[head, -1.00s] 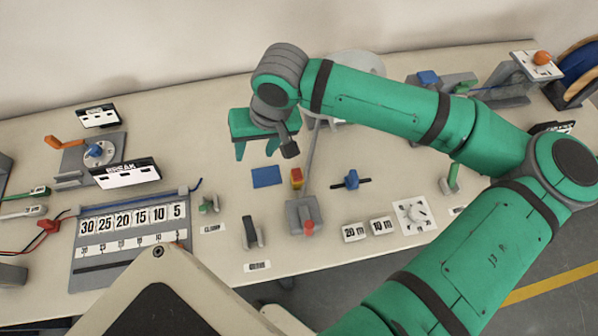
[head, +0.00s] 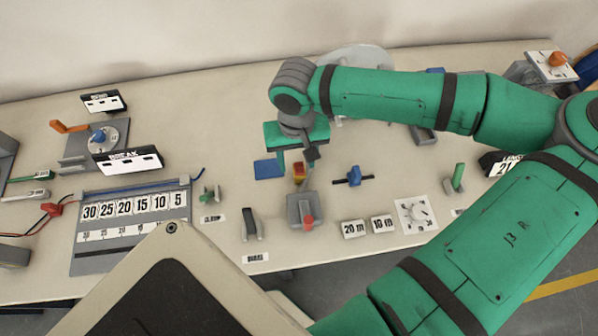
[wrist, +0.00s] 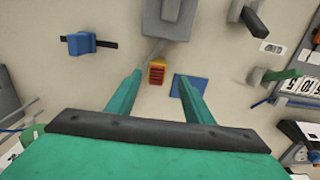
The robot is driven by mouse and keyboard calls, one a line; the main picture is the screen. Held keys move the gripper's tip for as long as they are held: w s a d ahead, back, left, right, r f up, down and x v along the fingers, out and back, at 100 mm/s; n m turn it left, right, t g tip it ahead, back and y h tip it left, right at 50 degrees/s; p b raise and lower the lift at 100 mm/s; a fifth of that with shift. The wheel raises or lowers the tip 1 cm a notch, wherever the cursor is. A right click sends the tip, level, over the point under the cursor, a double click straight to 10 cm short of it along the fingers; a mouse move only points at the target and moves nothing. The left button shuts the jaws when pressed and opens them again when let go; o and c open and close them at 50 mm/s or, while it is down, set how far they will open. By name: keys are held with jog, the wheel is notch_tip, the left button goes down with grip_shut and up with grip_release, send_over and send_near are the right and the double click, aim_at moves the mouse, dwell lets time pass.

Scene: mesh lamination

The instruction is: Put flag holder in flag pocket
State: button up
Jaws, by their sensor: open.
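A small red and yellow block (head: 299,171) stands on the table and may be the flag holder. In the wrist view the block (wrist: 157,71) shows between the two fingers of my gripper (wrist: 158,78), with a gap on each side. My gripper (head: 297,168) points down above it, open and empty. A flat blue square (head: 268,169) lies just left of the block; in the wrist view my right finger partly covers it. I cannot tell which thing is the flag pocket.
A grey box with a red knob (head: 306,212) stands just in front of the block, with a thin grey bar between. A blue clamp-like part (head: 354,176) stands to the right. The numbered board (head: 132,215) is at left.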

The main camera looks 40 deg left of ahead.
aim_at(299, 170)
jog(key=shift+w+d+f, duration=0.1)
jog(key=shift+w+f, duration=0.05)
jog(key=shift+f, duration=1)
jog(key=shift+w+d+f, duration=0.1)
jog(key=shift+f, duration=1)
grip_shut()
jog(key=shift+r, duration=0.15)
